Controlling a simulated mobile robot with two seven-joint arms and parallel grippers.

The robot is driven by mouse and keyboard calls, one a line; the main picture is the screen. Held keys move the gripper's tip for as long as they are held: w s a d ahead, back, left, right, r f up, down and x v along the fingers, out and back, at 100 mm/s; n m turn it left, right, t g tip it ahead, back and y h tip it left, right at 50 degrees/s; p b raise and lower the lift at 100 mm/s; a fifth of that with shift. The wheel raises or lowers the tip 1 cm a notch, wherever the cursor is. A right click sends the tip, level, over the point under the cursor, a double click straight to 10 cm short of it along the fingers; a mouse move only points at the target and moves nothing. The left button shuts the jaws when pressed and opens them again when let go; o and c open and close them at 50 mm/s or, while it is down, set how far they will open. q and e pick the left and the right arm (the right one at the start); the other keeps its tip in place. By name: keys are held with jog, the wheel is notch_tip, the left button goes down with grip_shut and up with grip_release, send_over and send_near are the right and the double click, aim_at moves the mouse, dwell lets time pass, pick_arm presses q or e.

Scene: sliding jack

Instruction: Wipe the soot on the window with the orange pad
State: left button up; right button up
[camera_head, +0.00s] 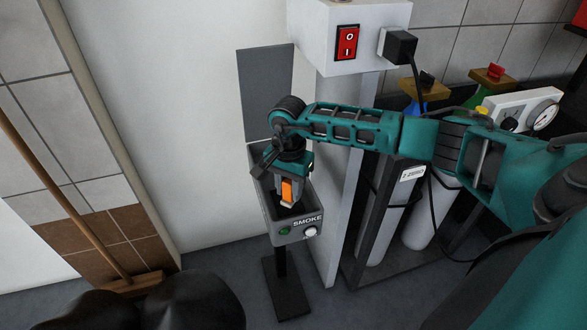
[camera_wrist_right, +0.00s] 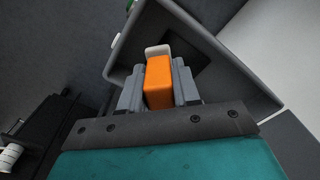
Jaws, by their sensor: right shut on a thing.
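My right gripper (camera_head: 290,178) points down into the open top of a grey box marked SMOKE (camera_head: 297,224). It is shut on the orange pad (camera_head: 287,191), which has a pale end piece. In the right wrist view the orange pad (camera_wrist_right: 158,82) sits between the two grey fingers, with the walls of the grey box (camera_wrist_right: 122,52) around it. I cannot tell whether the pad touches the box. A flat grey panel (camera_head: 265,85) stands upright behind the box; I cannot tell whether it is the window. No soot can be made out. My left gripper is not in view.
A pale post with a red switch (camera_head: 347,43) and a black plug (camera_head: 398,47) stands right of the box. Gas bottles (camera_head: 405,215) and a gauge unit (camera_head: 525,108) are further right. A broom (camera_head: 70,195) leans at the left. The floor between is clear.

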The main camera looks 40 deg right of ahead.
jog(key=shift+r+p, duration=1.1)
jog(key=shift+r, duration=0.85)
